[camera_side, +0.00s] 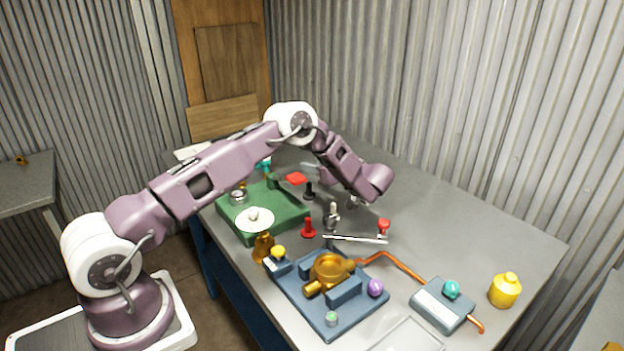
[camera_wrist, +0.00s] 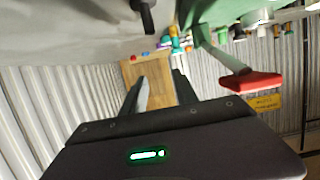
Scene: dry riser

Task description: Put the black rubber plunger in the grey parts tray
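The black rubber plunger (camera_side: 309,192) appears to be the small dark upright piece on the grey bench, right of the green tray. In the wrist view, which looks upside down, a dark stem (camera_wrist: 146,16) at the top edge is probably the same piece, partly cut off. My gripper (camera_side: 352,198) is low over the bench to the right of the plunger and apart from it, partly hidden by my wrist. In the wrist view its fingers (camera_wrist: 160,92) stand apart with nothing between them. A shallow pale grey tray (camera_side: 408,338), probably the parts tray, is cut off at the bottom edge.
A green tray (camera_side: 248,234) holds a white disc and other parts. A red piece (camera_side: 308,229), a silver piece (camera_side: 332,216) and a thin rod (camera_side: 355,239) lie nearby. A blue fixture (camera_side: 325,310) with a brass valve stands in front.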

